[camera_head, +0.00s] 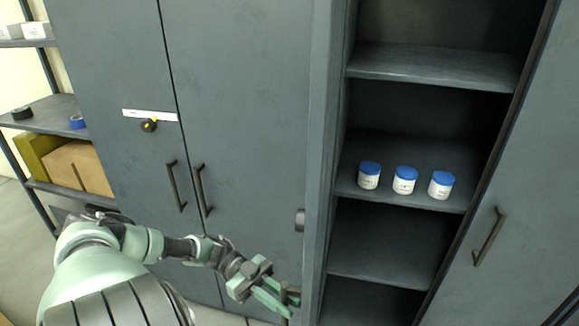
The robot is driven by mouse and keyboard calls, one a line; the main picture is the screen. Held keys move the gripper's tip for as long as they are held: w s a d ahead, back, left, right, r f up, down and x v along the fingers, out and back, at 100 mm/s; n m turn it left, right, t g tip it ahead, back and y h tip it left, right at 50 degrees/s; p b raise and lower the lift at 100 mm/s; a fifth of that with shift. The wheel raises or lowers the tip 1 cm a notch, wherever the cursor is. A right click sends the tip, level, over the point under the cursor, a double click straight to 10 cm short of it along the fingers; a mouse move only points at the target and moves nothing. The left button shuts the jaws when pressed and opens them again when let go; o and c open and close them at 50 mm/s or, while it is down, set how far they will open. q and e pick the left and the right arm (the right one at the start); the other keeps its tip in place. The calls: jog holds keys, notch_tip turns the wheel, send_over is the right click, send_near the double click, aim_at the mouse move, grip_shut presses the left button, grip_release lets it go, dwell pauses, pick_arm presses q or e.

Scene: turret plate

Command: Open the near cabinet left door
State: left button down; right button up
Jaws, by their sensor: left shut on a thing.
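The near cabinet (433,64) stands open on its left side, showing its inside shelves. Its left door (322,150) appears swung out toward me and is seen almost edge-on. A round knob (300,220) sticks out from the door's outer side. My left gripper (280,298) is at the lower middle, left of the door, shut on a brownish bar that looks like the door handle (290,291). The fingers partly hide the handle. The right door (510,200), with its bar handle (489,237), looks closed. My right gripper is not in view.
Three white jars with blue lids (405,180) stand on a middle shelf. Another cabinet (235,90) with two closed doors and bar handles stands left of the open door. A rack (55,115) with boxes and tape rolls is at the far left.

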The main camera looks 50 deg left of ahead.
pick_arm(q)
jog(key=shift+f, duration=0.1)
jog(key=c, duration=1.6)
grip_release()
jog(key=shift+c, duration=0.2)
jog(key=s+a+b, duration=0.1)
jog(key=a+b, duration=0.2)
jog(key=a, duration=0.4)
jog(key=shift+s+a, duration=0.3)
jog(key=shift+a, duration=0.1)
